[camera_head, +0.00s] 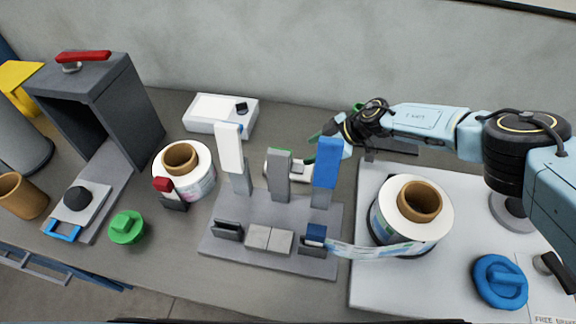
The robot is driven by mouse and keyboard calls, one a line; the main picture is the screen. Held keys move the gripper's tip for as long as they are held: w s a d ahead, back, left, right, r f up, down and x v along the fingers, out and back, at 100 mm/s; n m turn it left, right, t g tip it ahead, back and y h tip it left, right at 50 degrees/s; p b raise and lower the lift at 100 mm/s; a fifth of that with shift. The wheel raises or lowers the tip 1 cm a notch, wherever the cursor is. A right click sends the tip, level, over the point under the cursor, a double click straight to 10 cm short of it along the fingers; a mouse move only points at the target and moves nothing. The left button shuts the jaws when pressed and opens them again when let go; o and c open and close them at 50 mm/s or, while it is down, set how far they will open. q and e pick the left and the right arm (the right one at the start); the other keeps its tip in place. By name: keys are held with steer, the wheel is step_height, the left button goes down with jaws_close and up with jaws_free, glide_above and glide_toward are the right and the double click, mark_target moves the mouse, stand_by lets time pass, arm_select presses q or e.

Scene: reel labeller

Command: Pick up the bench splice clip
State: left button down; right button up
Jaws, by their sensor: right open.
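My right gripper (326,132) reaches in from the right, behind the blue upright plate, with its jaws open. The plate hides part of its fingertips. A small pale holder (272,168) with a dark and green piece on it lies on the bench behind the grey post, just left of and below the gripper. The grey post partly hides it, and I cannot tell for sure whether it is the bench splice clip. A red-topped dark clip (170,192) stands against the left label roll. My left gripper is not in view.
The grey fixture (222,250) has white, grey and blue (326,163) uprights close to my right gripper. A label roll (440,222) sits on the right panel, its strip reaching the fixture. A white box (215,112) stands at the back. A green knob (126,227) is at left.

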mark_target(303, 166)
steer(key=b+x, duration=0.1)
steer(key=x, duration=0.3)
steer(key=shift+f, duration=0.1)
steer(key=x, duration=0.1)
steer(key=b+x, duration=0.1)
steer(key=x, duration=0.1)
steer(key=b+x, duration=0.1)
steer(key=shift+s+a, duration=0.35)
steer(key=shift+a, duration=0.05)
steer(key=shift+w+a+f+b, duration=0.1)
steer(key=shift+a+f+b, duration=0.05)
steer(key=shift+a+b, duration=0.25)
steer(key=shift+c, duration=0.3)
steer(key=c, duration=1)
